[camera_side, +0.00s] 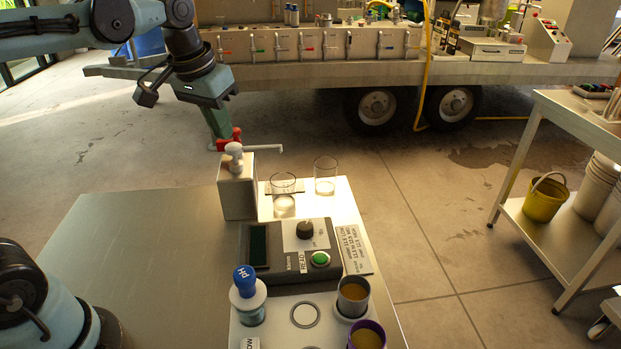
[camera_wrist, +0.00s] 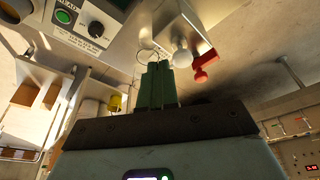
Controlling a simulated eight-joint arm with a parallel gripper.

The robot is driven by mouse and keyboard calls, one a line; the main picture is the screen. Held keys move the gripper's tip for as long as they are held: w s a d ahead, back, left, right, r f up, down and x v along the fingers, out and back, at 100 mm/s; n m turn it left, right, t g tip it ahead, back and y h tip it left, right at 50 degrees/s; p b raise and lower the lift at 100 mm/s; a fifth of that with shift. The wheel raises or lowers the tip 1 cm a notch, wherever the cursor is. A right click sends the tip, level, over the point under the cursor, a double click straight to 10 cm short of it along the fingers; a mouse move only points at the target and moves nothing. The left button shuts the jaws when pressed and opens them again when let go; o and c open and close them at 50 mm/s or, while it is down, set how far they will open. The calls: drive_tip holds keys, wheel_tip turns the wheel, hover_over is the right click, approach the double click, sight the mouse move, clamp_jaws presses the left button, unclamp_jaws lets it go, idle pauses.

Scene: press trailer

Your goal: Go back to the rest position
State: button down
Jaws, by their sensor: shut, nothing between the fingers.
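My gripper (camera_side: 219,122) has green fingers. In the side view it points down, above and behind the red lever (camera_side: 235,134) of a dispenser tap. In the wrist view its fingers (camera_wrist: 157,85) are together with nothing between them. The tap has a white body and spout (camera_side: 262,149) on top of a beige box (camera_side: 237,196). The red lever (camera_wrist: 205,68) and white tap top (camera_wrist: 182,58) also show in the wrist view, to the right of the fingers. I cannot tell whether the fingertips touch the lever; they look apart.
Two clear glasses (camera_side: 284,204) stand right of the box. A meter (camera_side: 283,262) with a dial and green button is nearer, with a blue-capped pH probe (camera_side: 245,283) and two brown-filled cups (camera_side: 353,294) in front. The table's left half (camera_side: 140,260) is bare.

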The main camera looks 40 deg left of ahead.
drive_tip(key=s+d+f+m+t, duration=0.1)
drive_tip(key=s+d+f+t, duration=0.2)
drive_tip(key=s+f, duration=0.4)
drive_tip(key=shift+d+f+m+t, duration=0.3)
drive_tip(key=shift+d+f+t, duration=0.1)
drive_tip(key=shift+f+t, duration=0.1)
